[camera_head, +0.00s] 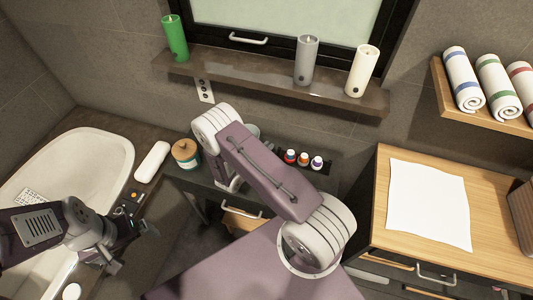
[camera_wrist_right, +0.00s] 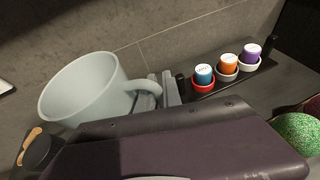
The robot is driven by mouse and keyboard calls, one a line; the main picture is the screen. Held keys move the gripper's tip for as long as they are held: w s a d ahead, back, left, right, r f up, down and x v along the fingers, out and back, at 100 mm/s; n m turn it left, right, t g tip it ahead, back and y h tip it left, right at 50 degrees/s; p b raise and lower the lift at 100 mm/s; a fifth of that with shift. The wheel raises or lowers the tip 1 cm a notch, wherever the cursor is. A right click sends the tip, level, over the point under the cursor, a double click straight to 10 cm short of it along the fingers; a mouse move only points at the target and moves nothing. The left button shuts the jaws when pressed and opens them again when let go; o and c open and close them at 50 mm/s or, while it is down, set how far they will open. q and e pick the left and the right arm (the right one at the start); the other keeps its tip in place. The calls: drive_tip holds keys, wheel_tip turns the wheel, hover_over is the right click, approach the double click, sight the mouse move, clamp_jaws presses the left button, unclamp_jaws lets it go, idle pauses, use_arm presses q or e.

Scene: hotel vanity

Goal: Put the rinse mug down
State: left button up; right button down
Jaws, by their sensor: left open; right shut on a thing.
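The rinse mug, pale grey-green, fills the left of the right wrist view (camera_wrist_right: 82,90). It looks tilted in that view, with its handle toward the right. My right gripper (camera_wrist_right: 165,92) is shut on the mug's handle. In the head view only a small part of the mug (camera_head: 252,130) shows behind my right arm, above the dark vanity counter; that arm hides the right gripper there. I cannot tell whether the mug touches the counter. My left gripper (camera_head: 148,229) is open and empty, low at the left near the basin.
A wooden-lidded jar (camera_head: 186,153) stands left of my right arm, near a white rounded object (camera_head: 152,161). A dark holder has small coloured bottles, including an orange one (camera_wrist_right: 227,65). Candles stand on the shelf (camera_head: 230,72). A white sheet (camera_head: 428,205) lies on the wooden top.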

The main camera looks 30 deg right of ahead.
drive_tip(key=shift+f, duration=2)
drive_tip(key=shift+f, duration=0.2)
drive_tip(key=c, duration=1.5)
unclamp_jaws()
drive_tip(key=shift+r, duration=0.1)
